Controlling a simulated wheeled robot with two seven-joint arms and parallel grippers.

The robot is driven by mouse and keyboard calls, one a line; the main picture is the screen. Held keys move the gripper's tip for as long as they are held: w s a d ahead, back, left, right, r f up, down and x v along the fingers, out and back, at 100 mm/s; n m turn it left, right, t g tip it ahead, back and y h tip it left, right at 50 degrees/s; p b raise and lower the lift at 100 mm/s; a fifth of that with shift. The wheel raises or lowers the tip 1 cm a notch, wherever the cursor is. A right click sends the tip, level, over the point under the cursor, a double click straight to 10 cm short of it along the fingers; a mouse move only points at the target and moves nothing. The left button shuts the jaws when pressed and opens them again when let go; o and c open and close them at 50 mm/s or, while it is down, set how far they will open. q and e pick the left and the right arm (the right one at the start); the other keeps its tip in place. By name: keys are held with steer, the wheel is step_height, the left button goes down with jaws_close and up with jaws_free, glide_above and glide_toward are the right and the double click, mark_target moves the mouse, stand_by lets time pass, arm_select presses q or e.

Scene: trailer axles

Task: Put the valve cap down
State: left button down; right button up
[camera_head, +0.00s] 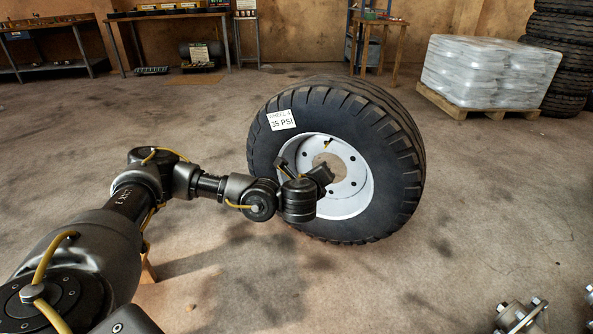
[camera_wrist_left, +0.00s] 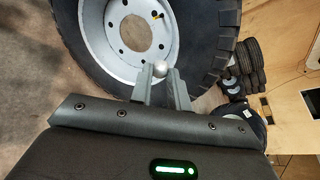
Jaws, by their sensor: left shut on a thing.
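The valve cap (camera_wrist_left: 160,69) shows in the left wrist view as a small, shiny silver rounded piece between my fingertips. My left gripper (camera_wrist_left: 161,80) is shut on it, in front of the wheel. In the head view, my left gripper (camera_head: 322,174) is by the white rim and the cap cannot be made out. The wheel (camera_head: 400,150) stands upright with a label reading 35 PSI; it also fills the top of the left wrist view (camera_wrist_left: 205,50). A small dark and yellow valve stem (camera_wrist_left: 156,15) shows on the rim, apart from the cap. My right gripper is not in view.
A pallet of wrapped white bags (camera_head: 490,70) and stacked tyres (camera_head: 565,50) stand at the back right. Workbenches (camera_head: 170,15) line the back wall. Metal hub parts (camera_head: 520,316) show at the lower right. Open concrete floor surrounds the wheel.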

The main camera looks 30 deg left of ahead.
arm_select(q)
steer(key=s+d+r+m+h, duration=0.3)
steer(key=s+d+r, duration=0.4)
steer(key=d, duration=0.4)
steer(key=shift+s+m+t+h, duration=0.3)
steer(key=shift+m+t+h, duration=0.1)
steer(key=shift+h, duration=0.5)
